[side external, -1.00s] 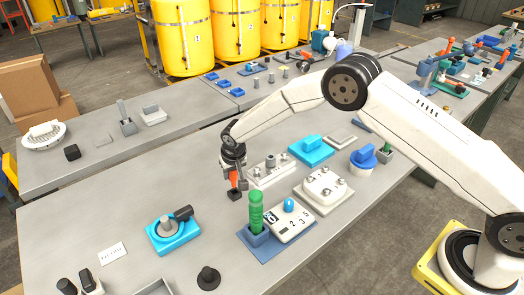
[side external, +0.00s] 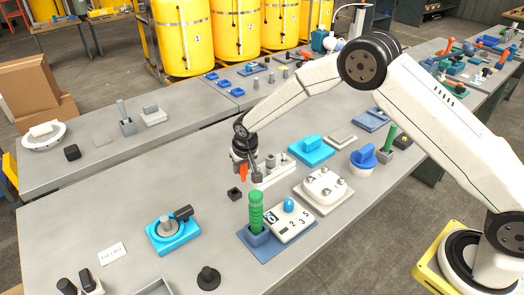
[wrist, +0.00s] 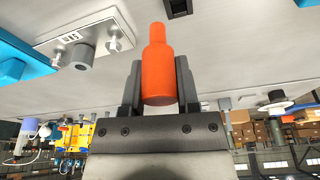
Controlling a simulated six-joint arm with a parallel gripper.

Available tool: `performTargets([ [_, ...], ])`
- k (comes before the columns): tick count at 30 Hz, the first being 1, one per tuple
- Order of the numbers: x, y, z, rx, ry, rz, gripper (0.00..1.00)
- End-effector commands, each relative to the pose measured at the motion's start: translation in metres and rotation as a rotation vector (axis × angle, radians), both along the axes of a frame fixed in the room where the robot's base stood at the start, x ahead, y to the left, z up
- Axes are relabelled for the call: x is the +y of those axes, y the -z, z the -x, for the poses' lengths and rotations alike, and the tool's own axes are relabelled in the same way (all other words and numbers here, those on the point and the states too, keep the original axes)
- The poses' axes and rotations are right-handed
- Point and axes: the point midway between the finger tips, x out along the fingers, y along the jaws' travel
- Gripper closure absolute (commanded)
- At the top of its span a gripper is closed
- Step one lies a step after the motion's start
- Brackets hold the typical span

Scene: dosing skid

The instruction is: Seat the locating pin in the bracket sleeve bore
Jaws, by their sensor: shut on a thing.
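The locating pin appears to be the orange stepped cylinder (side external: 243,172). In the wrist view the pin (wrist: 159,60) stands between both jaws, its narrower end pointing away from the palm. My gripper (side external: 250,173) is shut on it, pointing down, with the pin clear above the table. A white bracket plate (side external: 268,178) lies just right of and behind my gripper, partly hidden by it. A grey cylinder on it, likely the sleeve (side external: 270,160), also shows in the wrist view (wrist: 82,55), left of the pin.
A small dark block (side external: 234,194) sits on the table below my gripper. A ribbed green post (side external: 256,212) rises nearby in front. A light-blue block (side external: 311,150) and a white block with several knobs (side external: 323,187) stand to the right. The table (side external: 150,195) has free room left.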

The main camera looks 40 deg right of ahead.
Motion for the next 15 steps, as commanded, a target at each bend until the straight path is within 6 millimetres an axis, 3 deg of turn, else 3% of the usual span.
performTargets([
  [15,-0.054,-0.058,0.074,0.002,-0.08,-0.006,1.0],
])
